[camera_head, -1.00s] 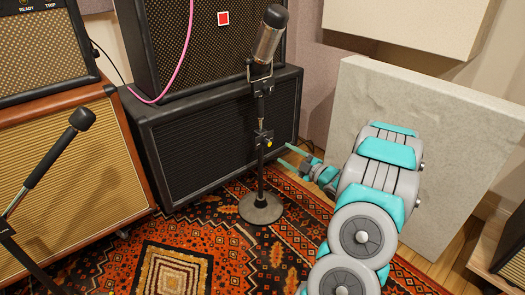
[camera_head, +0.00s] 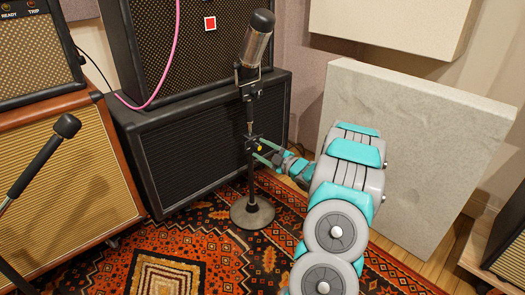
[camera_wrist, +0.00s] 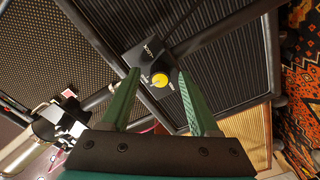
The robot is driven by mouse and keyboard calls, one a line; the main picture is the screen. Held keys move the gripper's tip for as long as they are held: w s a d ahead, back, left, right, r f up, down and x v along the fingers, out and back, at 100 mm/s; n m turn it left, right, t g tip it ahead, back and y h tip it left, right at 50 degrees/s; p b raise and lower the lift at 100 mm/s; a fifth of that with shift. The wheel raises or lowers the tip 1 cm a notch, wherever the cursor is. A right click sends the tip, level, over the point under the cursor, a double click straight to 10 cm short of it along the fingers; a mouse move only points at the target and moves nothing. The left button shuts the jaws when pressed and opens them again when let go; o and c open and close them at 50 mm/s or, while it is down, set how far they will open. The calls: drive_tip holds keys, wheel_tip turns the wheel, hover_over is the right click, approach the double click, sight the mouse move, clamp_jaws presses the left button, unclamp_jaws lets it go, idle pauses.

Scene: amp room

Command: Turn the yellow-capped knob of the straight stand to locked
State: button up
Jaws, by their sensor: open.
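The straight stand (camera_head: 251,190) stands upright on a round base and carries a large microphone (camera_head: 258,40). Its black clamp with the yellow-capped knob (camera_head: 259,149) sits partway up the pole. In the wrist view the yellow cap (camera_wrist: 159,80) faces me, with small white markings on the black clamp (camera_wrist: 146,55) around it. My gripper (camera_head: 263,150) is at the clamp from the right. In the wrist view its two green fingers (camera_wrist: 160,95) are apart, one on each side of the knob. I cannot tell whether they touch it.
A second microphone (camera_head: 66,126) on a slanted boom is at the left. Speaker cabinets (camera_head: 205,140) stand close behind the straight stand. A pale panel (camera_head: 400,150) leans behind my arm. The patterned rug (camera_head: 225,265) is open in front.

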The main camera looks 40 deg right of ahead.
drive_tip(key=shift+c, duration=0.4)
clamp_jaws()
drive_tip(key=shift+r+m+p, duration=0.1)
drive_tip(key=shift+m+p, duration=0.3)
drive_tip(key=shift+p, duration=0.1)
drive_tip(key=m+p, duration=0.2)
drive_tip(key=p, duration=0.1)
drive_tip(key=shift+r+m, duration=0.1)
drive_tip(key=shift+m, duration=0.3)
drive_tip(key=m+p, duration=0.5)
drive_tip(key=shift+a+m, duration=0.1)
drive_tip(key=shift+m, duration=0.2)
drive_tip(key=m+p, duration=0.3)
drive_tip(key=m, duration=0.1)
drive_tip(key=shift+m, duration=0.3)
drive_tip(key=shift+f+m+t+h+p, duration=0.15)
drive_tip(key=shift+m+p, duration=0.55)
drive_tip(key=shift+m, duration=0.45)
drive_tip(key=shift+f+m+t+h+p, duration=0.15)
drive_tip(key=shift+m+p, duration=0.5)
drive_tip(key=shift+m, duration=0.5)
